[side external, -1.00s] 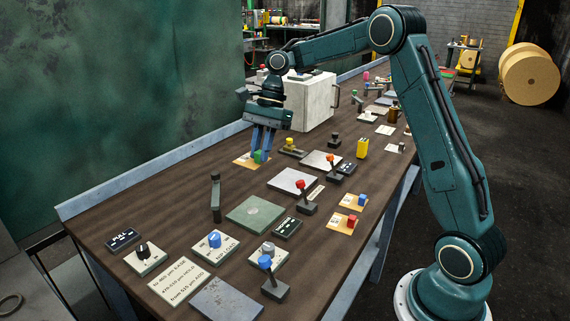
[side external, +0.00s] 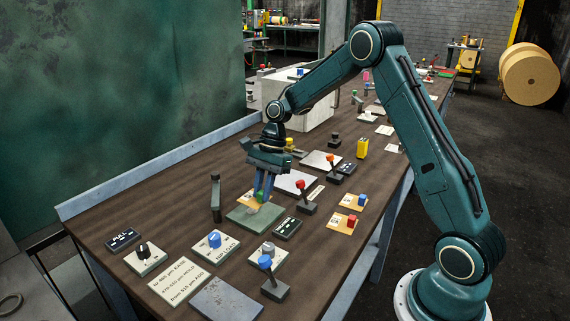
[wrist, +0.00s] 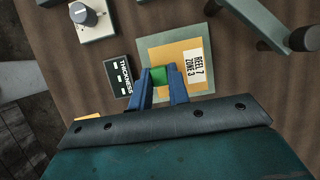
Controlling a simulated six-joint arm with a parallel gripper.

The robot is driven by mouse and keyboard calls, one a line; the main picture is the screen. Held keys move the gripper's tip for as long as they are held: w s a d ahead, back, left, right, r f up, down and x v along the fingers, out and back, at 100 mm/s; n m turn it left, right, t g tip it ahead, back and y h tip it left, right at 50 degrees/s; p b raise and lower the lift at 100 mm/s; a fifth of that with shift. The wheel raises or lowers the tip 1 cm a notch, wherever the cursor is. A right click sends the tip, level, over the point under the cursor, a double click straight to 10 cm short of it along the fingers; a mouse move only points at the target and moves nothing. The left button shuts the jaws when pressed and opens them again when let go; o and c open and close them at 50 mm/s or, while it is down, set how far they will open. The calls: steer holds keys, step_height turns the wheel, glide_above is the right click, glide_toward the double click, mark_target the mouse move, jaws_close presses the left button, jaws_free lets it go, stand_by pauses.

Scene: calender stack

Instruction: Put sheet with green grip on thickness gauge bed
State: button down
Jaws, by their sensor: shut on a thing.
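The sheet is an orange-yellow card (wrist: 171,54) with a white "REEL 7 ZONE 3" label and a green block grip (wrist: 158,76). My gripper (side external: 261,194) is shut on the green grip, with a blue finger on each side of it. The thickness gauge bed is a flat grey-green plate (side external: 256,219); it also shows in the wrist view (wrist: 183,33) as a border around the sheet. The sheet appears to be held over the bed, toward its far side in the side view. I cannot tell the exact gap between them.
A black "THICKNESS" label plate (wrist: 121,76) lies beside the bed. A dark upright post (side external: 215,198) stands left of it, and a red-knobbed lever (side external: 304,197) stands to its right. A sheet with a blue grip (side external: 361,199) lies farther right.

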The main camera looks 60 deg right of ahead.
steer(key=shift+f, duration=2.1)
steer(key=shift+f, duration=0.2)
steer(key=c, duration=1.3)
jaws_free()
steer(key=shift+c, duration=0.2)
steer(key=shift+r, duration=0.1)
steer(key=v, duration=1.2)
steer(key=shift+r, duration=0.2)
